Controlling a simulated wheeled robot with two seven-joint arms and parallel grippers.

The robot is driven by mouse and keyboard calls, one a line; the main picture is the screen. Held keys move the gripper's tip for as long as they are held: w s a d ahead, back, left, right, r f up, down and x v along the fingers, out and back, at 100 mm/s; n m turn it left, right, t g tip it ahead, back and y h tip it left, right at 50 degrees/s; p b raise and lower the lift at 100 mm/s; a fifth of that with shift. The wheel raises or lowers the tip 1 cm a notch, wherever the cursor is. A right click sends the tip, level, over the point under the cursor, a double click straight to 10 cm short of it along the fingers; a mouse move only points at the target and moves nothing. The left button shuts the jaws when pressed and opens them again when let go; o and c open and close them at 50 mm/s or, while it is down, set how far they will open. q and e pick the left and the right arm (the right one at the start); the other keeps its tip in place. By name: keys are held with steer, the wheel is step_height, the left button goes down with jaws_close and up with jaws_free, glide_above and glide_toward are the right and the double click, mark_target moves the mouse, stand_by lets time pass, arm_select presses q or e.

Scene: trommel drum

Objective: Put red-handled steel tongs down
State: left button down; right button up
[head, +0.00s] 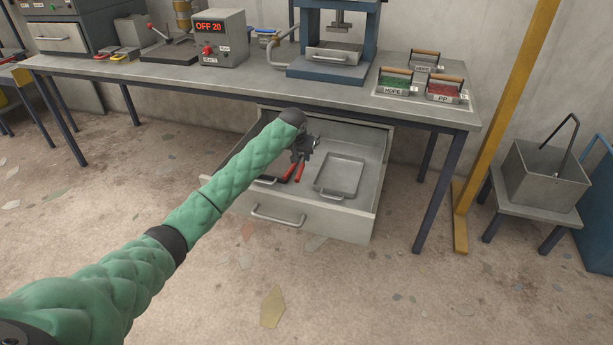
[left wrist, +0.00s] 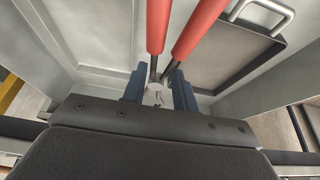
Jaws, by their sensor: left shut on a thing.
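The red-handled steel tongs (head: 300,173) are at the open drawer (head: 312,217) under the bench, to the left of a flat metal tray (head: 340,176). My left gripper (head: 303,152) reaches down into the drawer from above and is shut on the tongs near their pivot. In the left wrist view, the blue fingers of the left gripper (left wrist: 160,92) close around the steel part, and the two red handles (left wrist: 178,30) point away, slightly spread. I cannot tell whether the tongs touch the drawer floor. My right gripper is not in view.
The bench (head: 240,84) overhangs the drawer's back. On it stand a control box reading OFF 20 (head: 219,38), a blue press (head: 335,50) and labelled trays (head: 445,92). A yellow post (head: 505,120) and a stool with a metal bin (head: 545,177) stand right.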

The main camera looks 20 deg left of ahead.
mark_target(298, 164)
arm_select(q)
step_height(298, 164, down, 10)
steer(key=shift+r, duration=0.1)
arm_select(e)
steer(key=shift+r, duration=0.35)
arm_select(q)
steer(key=c, duration=1.1)
jaws_free()
steer(key=shift+s+r, duration=0.1)
steer(key=shift+r, duration=0.05)
steer(key=v, duration=1.1)
steer(key=shift+s+r, duration=0.1)
steer(key=shift+r, duration=0.25)
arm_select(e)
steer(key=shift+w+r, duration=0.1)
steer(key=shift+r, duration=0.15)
